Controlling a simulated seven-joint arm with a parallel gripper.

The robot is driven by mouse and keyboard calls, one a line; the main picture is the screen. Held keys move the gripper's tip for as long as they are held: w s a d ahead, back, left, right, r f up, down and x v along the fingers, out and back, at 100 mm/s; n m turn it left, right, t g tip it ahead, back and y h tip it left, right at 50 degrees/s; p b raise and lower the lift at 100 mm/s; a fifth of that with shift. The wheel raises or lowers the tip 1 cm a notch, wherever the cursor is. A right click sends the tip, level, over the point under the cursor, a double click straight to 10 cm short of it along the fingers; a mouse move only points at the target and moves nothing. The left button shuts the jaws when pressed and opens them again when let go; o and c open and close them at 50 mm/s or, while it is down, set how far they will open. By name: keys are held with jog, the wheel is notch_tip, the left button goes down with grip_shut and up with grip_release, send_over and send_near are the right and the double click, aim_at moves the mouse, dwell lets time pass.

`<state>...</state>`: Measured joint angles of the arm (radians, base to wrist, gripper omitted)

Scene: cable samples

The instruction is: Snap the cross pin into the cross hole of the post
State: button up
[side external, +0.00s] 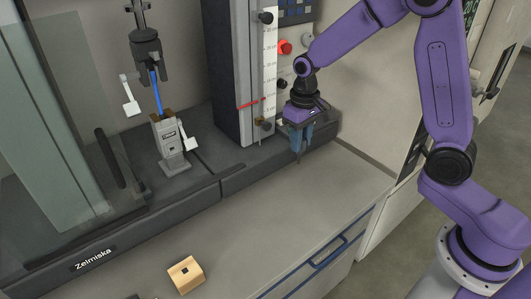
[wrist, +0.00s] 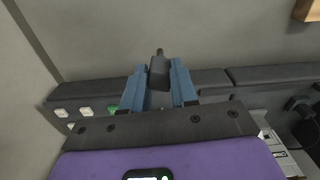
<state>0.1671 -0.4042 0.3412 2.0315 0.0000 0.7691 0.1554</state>
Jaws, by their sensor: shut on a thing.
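My gripper (side external: 300,145) is shut on a dark grey pin (wrist: 159,70), held between its blue fingers in the wrist view (wrist: 160,82). The pin has a thick body and a thinner tip that points away from the gripper. In the side view the gripper hangs above the right end of the machine's dark base, and the pin is too small to make out clearly. A grey upright fixture (side external: 171,146), perhaps the post, stands on the base well to the left of the gripper. I cannot make out its cross hole. The pin is far from it.
A blue cable (side external: 157,92) runs up from the fixture to a dark upper clamp (side external: 147,55). White levers (side external: 130,101) stick out there. A wooden block (side external: 186,274) with a dark hole sits on the bench (side external: 255,220). A tall column with a scale (side external: 269,70) stands beside my gripper.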

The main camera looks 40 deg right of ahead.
jog(key=s+d+m, duration=0.1)
jog(key=s+d, duration=0.2)
jog(key=d, duration=0.3)
jog(key=w+a+f+m+t+y, duration=0.1)
jog(key=w+a+f+t, duration=0.1)
jog(key=w+a, duration=0.3)
jog(key=w+a+f+m+t+y, duration=0.1)
jog(key=w+a+t, duration=0.3)
jog(key=a, duration=0.5)
jog(key=w+a+f+m+t, duration=0.1)
jog(key=w+a+f+t, duration=0.1)
jog(key=w+a, duration=0.5)
jog(key=shift+w+a+f+t+y, duration=0.25)
jog(key=shift+a+f+t+y, duration=0.15)
jog(key=shift+a+t, duration=0.15)
jog(key=a+t, duration=0.1)
jog(key=w+a+m+t, duration=0.1)
jog(key=a+t, duration=0.1)
jog(key=a+f+m+t, duration=0.1)
jog(key=a, duration=0.1)
jog(key=shift+w+a+t+h, duration=0.2)
jog(key=shift+a+t+h, duration=0.05)
jog(key=shift+t+h, duration=0.1)
jog(key=shift+s+a+r+m+t+h, duration=0.15)
jog(key=shift+s+a+m+t+h, duration=0.35)
jog(key=shift+s+a+t, duration=0.5)
jog(key=shift+s+a+r+m+t+h, duration=0.15)
jog(key=shift+s+a+m+t+h, duration=0.25)
jog(key=shift+s+a+t+h, duration=0.45)
